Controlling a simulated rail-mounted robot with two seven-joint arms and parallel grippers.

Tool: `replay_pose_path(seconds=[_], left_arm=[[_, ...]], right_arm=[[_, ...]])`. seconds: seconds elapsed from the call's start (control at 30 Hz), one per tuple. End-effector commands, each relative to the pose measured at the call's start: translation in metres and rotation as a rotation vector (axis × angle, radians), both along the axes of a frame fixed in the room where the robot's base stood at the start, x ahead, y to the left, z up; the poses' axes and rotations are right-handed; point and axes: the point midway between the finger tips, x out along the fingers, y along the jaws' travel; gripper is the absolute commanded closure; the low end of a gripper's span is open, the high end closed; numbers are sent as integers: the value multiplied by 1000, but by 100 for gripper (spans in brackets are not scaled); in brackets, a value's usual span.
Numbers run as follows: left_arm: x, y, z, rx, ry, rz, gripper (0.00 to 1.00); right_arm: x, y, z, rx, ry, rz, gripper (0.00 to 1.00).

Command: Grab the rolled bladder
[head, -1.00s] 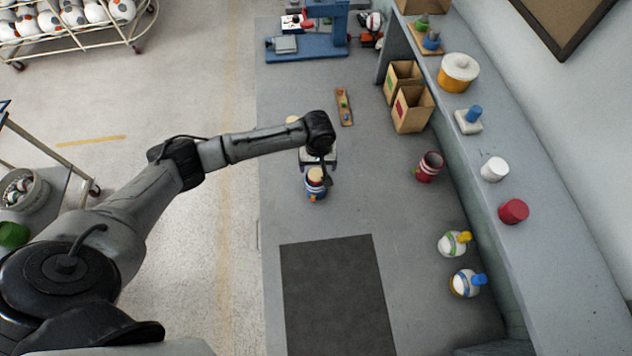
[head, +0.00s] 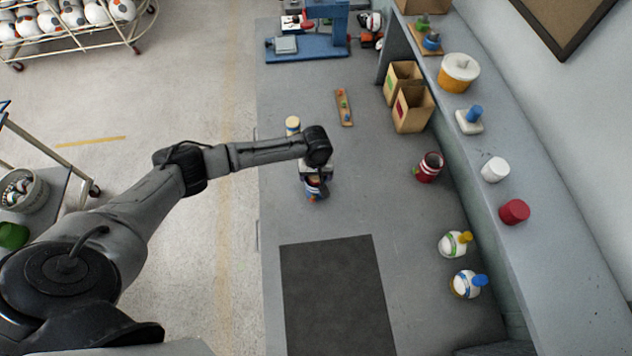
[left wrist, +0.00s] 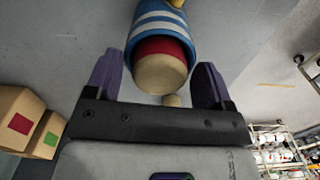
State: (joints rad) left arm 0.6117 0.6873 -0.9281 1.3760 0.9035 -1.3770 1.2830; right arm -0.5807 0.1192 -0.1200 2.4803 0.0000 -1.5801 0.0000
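A blue cup with white stripes (left wrist: 163,30) stands on the bench; in the head view its lower part (head: 312,192) shows below my gripper. A roll with a tan end (left wrist: 161,74) and a red band sticks out of the cup; it looks like the rolled bladder. My left gripper (left wrist: 157,82) is open, with one purple finger on each side of the roll's end and gaps visible between. My right gripper is not in view.
A tan-topped piece (head: 293,125) stands just behind the gripper. A red cup (head: 430,166) and two striped balls with plugs (head: 466,284) are at the right. A dark mat (head: 338,295) lies in front. Two cardboard boxes (head: 413,108) stand by the shelf.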

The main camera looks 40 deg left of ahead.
Motion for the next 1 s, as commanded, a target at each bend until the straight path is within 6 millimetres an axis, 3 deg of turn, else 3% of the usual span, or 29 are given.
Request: replay_pose_path(seconds=[0.07, 0.6, 1.0], left_arm=[[0, 0, 0, 0, 0, 0, 32], [0, 0, 0, 0, 0, 1, 84], [1, 0, 7, 0, -1, 1, 84]], right_arm=[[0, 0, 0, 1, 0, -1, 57], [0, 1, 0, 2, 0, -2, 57], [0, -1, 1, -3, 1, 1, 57]])
